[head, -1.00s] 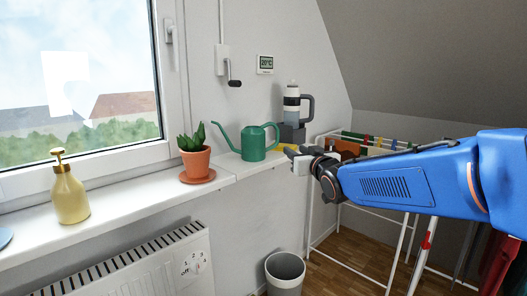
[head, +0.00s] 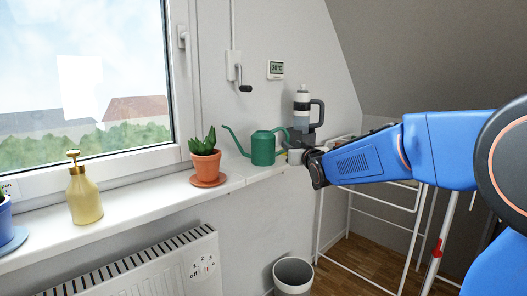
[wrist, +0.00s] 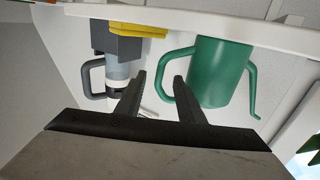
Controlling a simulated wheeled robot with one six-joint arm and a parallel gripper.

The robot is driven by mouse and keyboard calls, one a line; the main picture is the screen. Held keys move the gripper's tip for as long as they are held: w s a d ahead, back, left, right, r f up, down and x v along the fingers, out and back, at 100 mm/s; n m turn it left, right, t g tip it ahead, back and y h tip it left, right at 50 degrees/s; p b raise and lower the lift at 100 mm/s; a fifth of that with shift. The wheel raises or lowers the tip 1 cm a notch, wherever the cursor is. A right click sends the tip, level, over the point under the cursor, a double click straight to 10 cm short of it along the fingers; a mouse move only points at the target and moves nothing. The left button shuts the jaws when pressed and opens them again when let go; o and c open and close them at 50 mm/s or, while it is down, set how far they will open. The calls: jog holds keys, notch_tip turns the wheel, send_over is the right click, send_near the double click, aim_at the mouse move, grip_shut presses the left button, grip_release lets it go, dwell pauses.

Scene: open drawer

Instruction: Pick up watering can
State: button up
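The green watering can (head: 262,149) stands upright on the white sill, its spout to the left and its handle to the right. My gripper (head: 291,150) is at the can's right side, close to the handle; its fingertips are hard to make out there. The wrist view looks upside down and shows the can (wrist: 217,75) with its handle toward my gripper (wrist: 160,78). The two dark fingers are open with nothing held. The outer bar of the handle appears between the fingertips; I cannot tell whether either finger touches it.
A potted plant (head: 204,156) on a saucer stands left of the can. A soap dispenser (head: 84,195) is further left. A bin (head: 293,275) and drying rack (head: 378,205) are below.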

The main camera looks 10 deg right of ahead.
jog(key=shift+w+a+f, duration=0.1)
jog(key=shift+w+a, duration=0.05)
jog(key=shift+w, duration=0.8)
jog(key=shift+w+a+f, duration=0.1)
jog(key=shift+w+a, duration=0.05)
jog(key=shift+w, duration=0.8)
jog(key=shift+w+a+f, duration=0.1)
jog(key=shift+w+a, duration=0.05)
jog(key=shift+w, duration=0.8)
grip_shut()
jog(key=shift+r, duration=0.1)
